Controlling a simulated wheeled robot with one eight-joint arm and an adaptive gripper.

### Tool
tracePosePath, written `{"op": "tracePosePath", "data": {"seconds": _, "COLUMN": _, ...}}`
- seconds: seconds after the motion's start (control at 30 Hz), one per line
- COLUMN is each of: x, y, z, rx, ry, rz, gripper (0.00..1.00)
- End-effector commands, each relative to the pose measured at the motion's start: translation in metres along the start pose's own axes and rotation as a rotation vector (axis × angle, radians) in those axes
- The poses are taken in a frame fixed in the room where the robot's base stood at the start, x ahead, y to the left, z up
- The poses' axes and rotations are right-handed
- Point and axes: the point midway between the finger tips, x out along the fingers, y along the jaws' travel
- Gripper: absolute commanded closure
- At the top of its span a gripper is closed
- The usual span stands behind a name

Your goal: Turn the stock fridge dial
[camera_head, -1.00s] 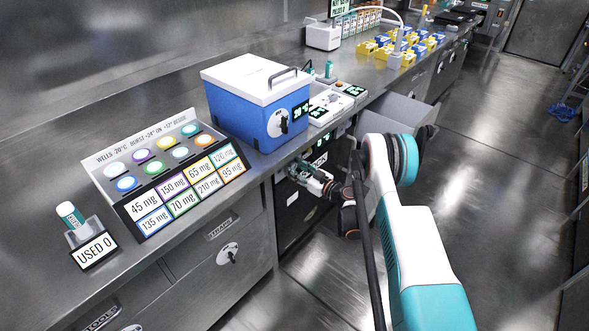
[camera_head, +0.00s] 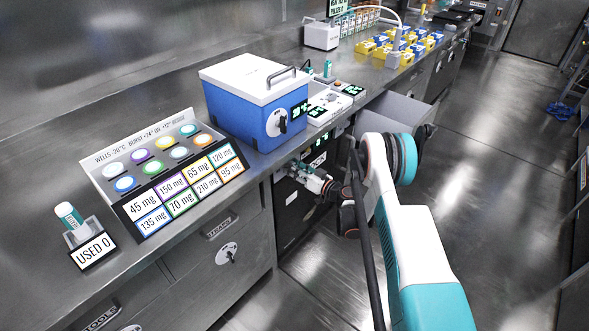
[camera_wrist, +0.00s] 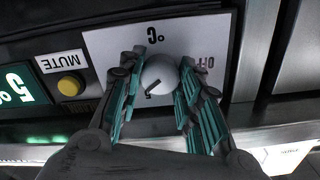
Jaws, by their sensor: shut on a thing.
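The stock fridge (camera_head: 291,206) is the dark-fronted unit under the counter, with a lit green display (camera_head: 318,161) near its top. Its dial (camera_wrist: 159,77) is a round pale knob with a dark pointer mark, on a white plate (camera_wrist: 200,45) printed with "°C", "OFF" and a "5", seen upside down in the wrist view. My gripper (camera_wrist: 159,84) is shut on the dial, one teal-padded finger on each side. In the head view my gripper (camera_head: 308,177) is at the fridge's upper front, and the dial is hidden there.
A yellow MUTE button (camera_wrist: 69,86) and a green display (camera_wrist: 20,88) sit beside the dial plate. A blue cooler box (camera_head: 250,110) stands on the counter above. An open grey drawer (camera_head: 398,112) juts out beyond my arm.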

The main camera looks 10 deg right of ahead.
Motion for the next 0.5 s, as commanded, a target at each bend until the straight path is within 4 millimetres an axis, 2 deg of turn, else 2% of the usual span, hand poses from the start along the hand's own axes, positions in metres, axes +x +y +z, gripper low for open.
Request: {"op": "tracePosePath", "data": {"seconds": 0.5, "x": -0.0002, "y": 0.0004, "z": -0.0004, "rx": 0.448, "ry": 0.000, "rz": 0.001, "gripper": 0.92}}
